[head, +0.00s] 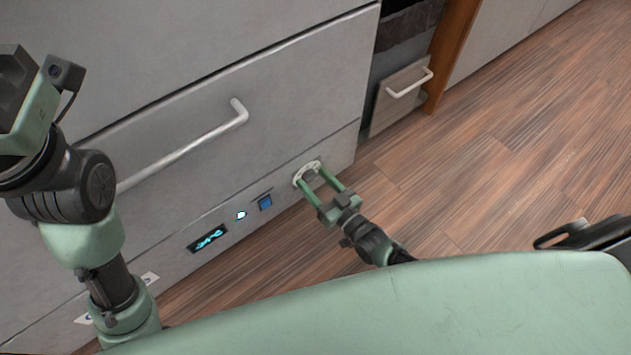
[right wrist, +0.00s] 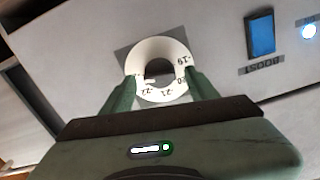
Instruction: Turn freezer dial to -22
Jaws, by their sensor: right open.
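The freezer dial (head: 299,178) sits low on the grey freezer front (head: 270,115), near its right corner. In the right wrist view it is a white ring (right wrist: 178,50) with black numbers around a dark grey centre. A marking that looks like -22 is at its lower left; which one is set is unclear. My right gripper (head: 313,178) is open, its two green fingers reaching to the dial. In the right wrist view the fingers (right wrist: 160,80) lie on either side of the dial's lower part; contact cannot be told. My left gripper (head: 14,85) shows partly at the left edge, fingers not visible.
Left of the dial are a blue button (head: 265,203), a small white light (head: 241,215) and a lit display (head: 208,239). A long drawer handle (head: 190,147) juts out above. Wooden floor (head: 480,150) to the right is clear.

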